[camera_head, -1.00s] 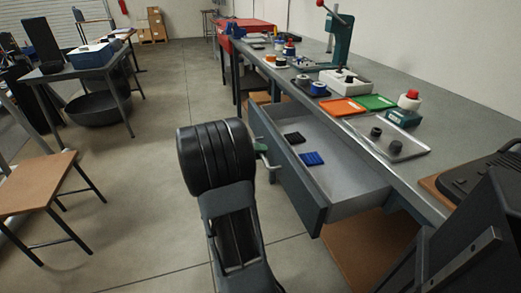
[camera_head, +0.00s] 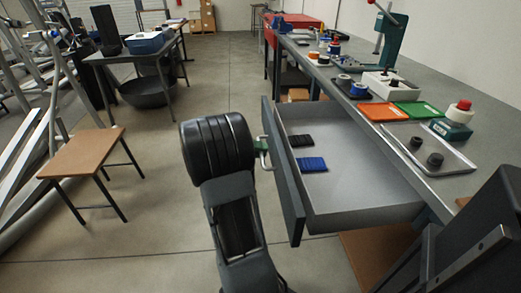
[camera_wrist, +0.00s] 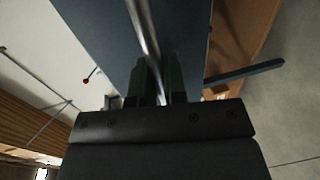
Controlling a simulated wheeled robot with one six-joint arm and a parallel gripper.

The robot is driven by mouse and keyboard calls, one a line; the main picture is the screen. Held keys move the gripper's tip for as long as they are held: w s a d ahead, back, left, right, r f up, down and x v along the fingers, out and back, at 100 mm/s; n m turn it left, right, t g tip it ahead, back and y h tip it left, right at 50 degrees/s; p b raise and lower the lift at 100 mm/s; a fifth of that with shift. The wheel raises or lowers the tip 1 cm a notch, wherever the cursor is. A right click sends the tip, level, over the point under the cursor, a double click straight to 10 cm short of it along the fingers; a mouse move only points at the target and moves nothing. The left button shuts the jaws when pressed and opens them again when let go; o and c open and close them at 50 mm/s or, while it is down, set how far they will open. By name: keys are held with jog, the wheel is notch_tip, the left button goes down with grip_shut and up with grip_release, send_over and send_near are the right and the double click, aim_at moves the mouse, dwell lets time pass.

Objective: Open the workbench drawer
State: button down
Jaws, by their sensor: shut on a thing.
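The workbench drawer (camera_head: 360,193) is pulled well out from under the bench top. Its grey front panel (camera_head: 283,178) faces left, and its inside shows a black item (camera_head: 301,141) and a blue item (camera_head: 313,164) on the floor of the drawer. My gripper (camera_head: 262,147) is at the drawer's front, on the bar handle. In the wrist view the metal handle (camera_wrist: 144,30) runs between the green fingers of my gripper (camera_wrist: 160,80), which are shut on it. The far end of the handle is hidden in the wrist view.
The workbench top (camera_head: 449,188) holds an orange tray (camera_head: 383,112), a green tray (camera_head: 418,109) and a metal tray (camera_head: 455,160) with black parts. A wooden stool (camera_head: 85,152) stands at left.

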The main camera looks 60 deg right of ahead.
jog(key=c, duration=1.2)
grip_release()
jog(key=p+v, duration=0.2)
jog(key=v, duration=1.2)
jog(key=shift+p, duration=0.4)
jog(key=shift+s, duration=0.1)
jog(key=s+a+r+n+t+y+p, duration=0.3)
jog(key=a+r+t+p, duration=0.2)
jog(key=a+r+p, duration=0.3)
jog(key=s+a+r+n+t+y+p, duration=0.2)
jog(key=a+r+n+t+y+p, duration=0.3)
jog(key=a+p, duration=0.4)
jog(key=s+a+r+n+t+y+p, duration=0.25)
jog(key=a+r+t+p, duration=0.35)
jog(key=a+r+p, duration=0.3)
notch_tip(320, 180, up, 21)
jog(key=t+p, duration=0.1)
jog(key=p, duration=1.4)
jog(key=shift+s+a+f+t+h, duration=0.2)
jog(key=shift+s+t+h, duration=0.15)
jog(key=shift+t, duration=0.05)
